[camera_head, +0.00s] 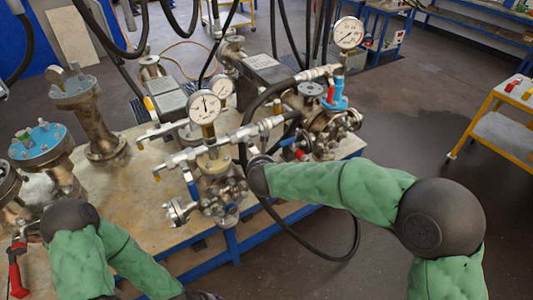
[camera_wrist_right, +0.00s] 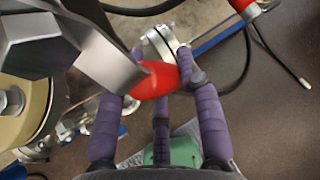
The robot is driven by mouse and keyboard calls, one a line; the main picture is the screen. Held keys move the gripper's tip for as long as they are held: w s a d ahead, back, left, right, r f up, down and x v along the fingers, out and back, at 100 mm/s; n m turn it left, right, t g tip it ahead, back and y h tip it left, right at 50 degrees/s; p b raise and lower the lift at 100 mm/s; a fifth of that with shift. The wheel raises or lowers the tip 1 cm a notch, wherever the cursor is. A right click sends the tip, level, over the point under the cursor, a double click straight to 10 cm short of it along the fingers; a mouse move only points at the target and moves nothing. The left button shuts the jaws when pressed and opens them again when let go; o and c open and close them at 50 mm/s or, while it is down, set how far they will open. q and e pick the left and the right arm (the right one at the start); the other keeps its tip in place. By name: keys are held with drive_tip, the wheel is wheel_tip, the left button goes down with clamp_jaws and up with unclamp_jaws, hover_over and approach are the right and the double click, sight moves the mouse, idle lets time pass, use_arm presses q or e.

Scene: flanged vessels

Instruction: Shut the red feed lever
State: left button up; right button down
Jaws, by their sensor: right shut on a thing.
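A red lever grip (camera_wrist_right: 155,80) sits between the purple fingers of my right gripper (camera_wrist_right: 160,76) in the right wrist view. The gripper is shut on it. The grip is on a flat steel lever arm (camera_wrist_right: 95,45) that runs up left to a large hex nut (camera_wrist_right: 30,42). In the head view my right arm reaches in from the right to the middle vessel; its fingers are hidden there. A red handle (camera_head: 300,154) shows just right of my right wrist; I cannot tell whether it is the held one. My left arm is at lower left, its gripper out of sight.
Vessels with gauges (camera_head: 205,107) and pipes crowd the blue-edged table (camera_head: 235,245). Another red handle (camera_head: 14,275) is at far left. A black hose (camera_head: 350,245) loops off the table's front. A yellow cart (camera_head: 500,130) stands right; the floor before it is clear.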

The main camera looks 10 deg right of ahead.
drive_tip(key=shift+s+a+f+m+g+y+p, duration=0.1)
drive_tip(key=shift+s+a+m+g+y+p, duration=0.15)
drive_tip(key=shift+a+y+p, duration=0.3)
drive_tip(key=shift+s+a+f+m+g+y+p, duration=0.1)
drive_tip(key=shift+s+a+m+g+y+p, duration=0.15)
drive_tip(key=shift+a+y+p, duration=0.25)
drive_tip(key=shift+s+a+f+m+g+y+p, duration=0.1)
drive_tip(key=shift+a+m+g+y+p, duration=0.15)
drive_tip(key=shift+a+y+p, duration=0.25)
drive_tip(key=c, duration=0.8)
unclamp_jaws()
drive_tip(key=shift+r, duration=0.15)
drive_tip(key=v, duration=1.2)
